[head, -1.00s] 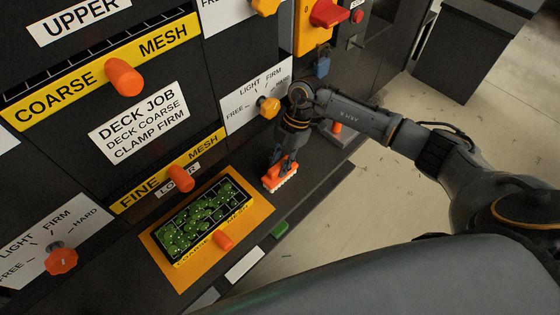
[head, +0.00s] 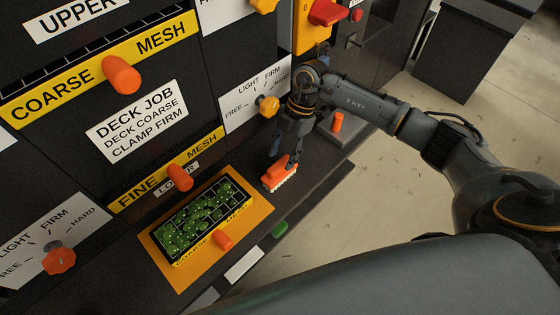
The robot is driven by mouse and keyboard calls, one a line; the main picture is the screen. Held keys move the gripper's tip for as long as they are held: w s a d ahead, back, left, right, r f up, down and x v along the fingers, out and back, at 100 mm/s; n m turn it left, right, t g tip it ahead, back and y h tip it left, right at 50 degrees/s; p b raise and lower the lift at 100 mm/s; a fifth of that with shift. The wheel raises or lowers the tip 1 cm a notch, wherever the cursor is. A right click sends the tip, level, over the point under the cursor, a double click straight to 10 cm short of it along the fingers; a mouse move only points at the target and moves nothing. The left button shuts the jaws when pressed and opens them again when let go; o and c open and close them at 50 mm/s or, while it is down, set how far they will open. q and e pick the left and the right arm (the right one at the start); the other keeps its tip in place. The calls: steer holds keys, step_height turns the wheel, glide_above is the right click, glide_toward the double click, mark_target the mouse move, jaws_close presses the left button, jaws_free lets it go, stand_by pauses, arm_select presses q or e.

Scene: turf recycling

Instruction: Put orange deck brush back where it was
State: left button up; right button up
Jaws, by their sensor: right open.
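The orange deck brush (head: 279,177) has an orange back and pale bristles. It rests on the dark ledge, just right of the orange mat. My right gripper (head: 286,158) is directly above the brush, pointing down, with its fingers open around or just over its upper part. Whether the fingers touch the brush I cannot tell. My left gripper is not in view.
A black mesh tray (head: 207,218) with green bits sits on the orange mat (head: 262,207). A grey plate with an orange peg (head: 337,122) is behind my right arm. The panel with knobs rises at left.

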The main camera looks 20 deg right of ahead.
steer(key=v, duration=0.4)
steer(key=shift+r, duration=0.1)
steer(key=shift+s, duration=0.1)
stand_by(0.4)
